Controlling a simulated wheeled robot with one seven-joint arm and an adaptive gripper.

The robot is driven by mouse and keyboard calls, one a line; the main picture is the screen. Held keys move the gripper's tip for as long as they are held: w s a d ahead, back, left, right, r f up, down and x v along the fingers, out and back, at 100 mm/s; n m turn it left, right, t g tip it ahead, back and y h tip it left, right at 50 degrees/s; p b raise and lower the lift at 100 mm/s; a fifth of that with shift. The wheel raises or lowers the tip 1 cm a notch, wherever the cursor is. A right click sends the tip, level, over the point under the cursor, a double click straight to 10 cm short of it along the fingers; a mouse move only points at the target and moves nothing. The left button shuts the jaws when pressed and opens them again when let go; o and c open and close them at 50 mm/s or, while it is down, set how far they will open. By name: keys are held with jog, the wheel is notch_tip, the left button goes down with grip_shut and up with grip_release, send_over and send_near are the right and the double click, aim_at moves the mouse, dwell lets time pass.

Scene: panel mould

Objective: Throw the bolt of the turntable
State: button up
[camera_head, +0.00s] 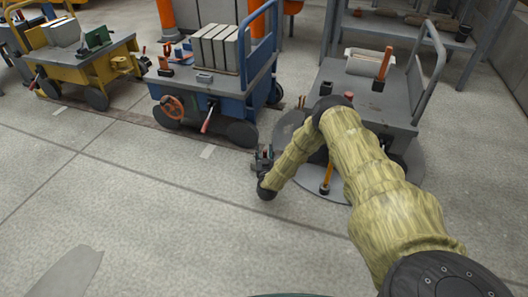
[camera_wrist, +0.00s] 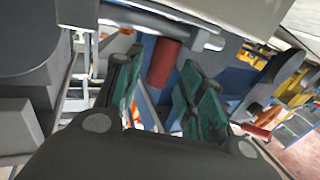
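The turntable (camera_head: 300,183) is a round grey plate in the floor at the right, partly hidden by my arm and the grey cart on it. My gripper (camera_head: 264,156) is low at the turntable's left edge, small in the head view. In the wrist view my gripper (camera_wrist: 160,98) is open, with green pads on its fingers. A dull red cylindrical grip (camera_wrist: 164,62) hangs below a pale metal bar and appears between the fingers, with gaps beside it. It may be the bolt's handle; I cannot tell whether the fingers touch it.
The grey cart (camera_head: 345,98) stands on the turntable. An orange-handled lever (camera_head: 327,178) rises from the turntable's front. A blue cart (camera_head: 190,92) with a red lever stands left of my gripper, and a yellow cart (camera_head: 78,65) farther left. The front floor is clear.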

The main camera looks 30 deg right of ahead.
jog(key=v, duration=1.1)
jog(key=shift+s+a, duration=0.1)
jog(key=shift+a, duration=0.1)
